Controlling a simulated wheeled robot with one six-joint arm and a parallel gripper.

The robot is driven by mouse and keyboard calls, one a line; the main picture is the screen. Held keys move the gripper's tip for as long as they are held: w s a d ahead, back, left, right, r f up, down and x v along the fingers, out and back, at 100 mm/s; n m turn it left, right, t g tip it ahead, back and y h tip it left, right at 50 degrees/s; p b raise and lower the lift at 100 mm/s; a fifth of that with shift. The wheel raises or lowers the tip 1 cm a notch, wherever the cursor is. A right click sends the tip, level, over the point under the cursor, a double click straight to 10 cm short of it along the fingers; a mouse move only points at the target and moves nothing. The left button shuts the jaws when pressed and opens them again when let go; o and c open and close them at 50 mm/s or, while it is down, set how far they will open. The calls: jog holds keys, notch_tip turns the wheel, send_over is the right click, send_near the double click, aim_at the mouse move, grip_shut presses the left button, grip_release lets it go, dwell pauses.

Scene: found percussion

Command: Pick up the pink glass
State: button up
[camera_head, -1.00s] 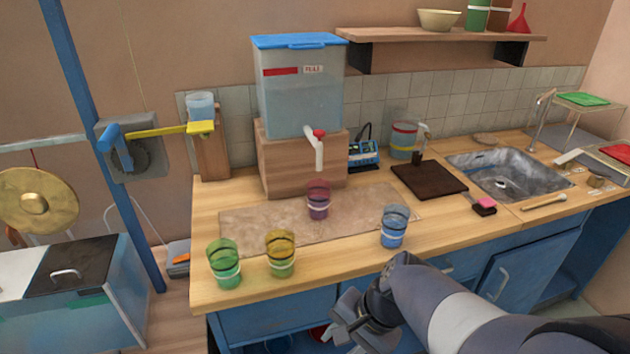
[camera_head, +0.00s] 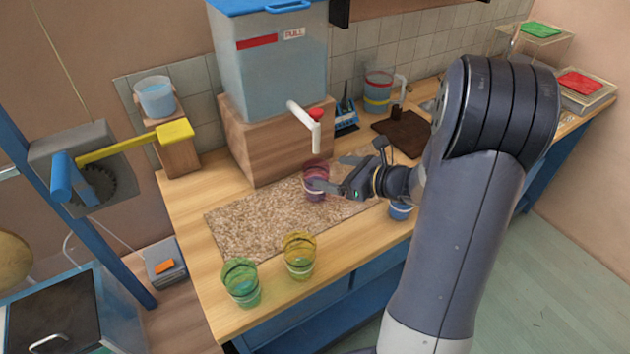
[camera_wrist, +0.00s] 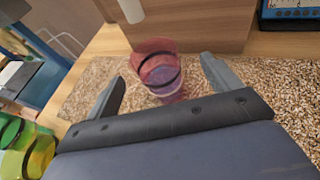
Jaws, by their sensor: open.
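The pink glass (camera_head: 315,180) stands upright on the speckled mat, below the tap of the big water container. It has dark and pale bands. In the wrist view the pink glass (camera_wrist: 158,72) stands ahead of my gripper (camera_wrist: 166,82), roughly between the two spread fingers. My gripper (camera_head: 342,180) is open and reaches in from the right, with its fingertips close to the glass. I cannot tell whether a finger touches it. Nothing is held.
A green glass (camera_head: 241,283) and a yellow glass (camera_head: 299,256) stand near the counter's front edge. A blue glass (camera_head: 400,210) is partly hidden by my arm. The water container (camera_head: 270,70) sits on a wooden block (camera_head: 265,150), with its red-handled tap (camera_head: 316,120) overhanging. The mat (camera_head: 245,225) has free room left.

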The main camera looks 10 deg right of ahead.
aim_at(307, 168)
jog(key=x, duration=0.4)
jog(key=p+x, duration=0.1)
jog(key=x, duration=0.2)
jog(key=shift+a+f, duration=0.1)
jog(key=shift+a, duration=0.45)
jog(key=c, duration=1.2)
jog(key=shift+c, duration=1)
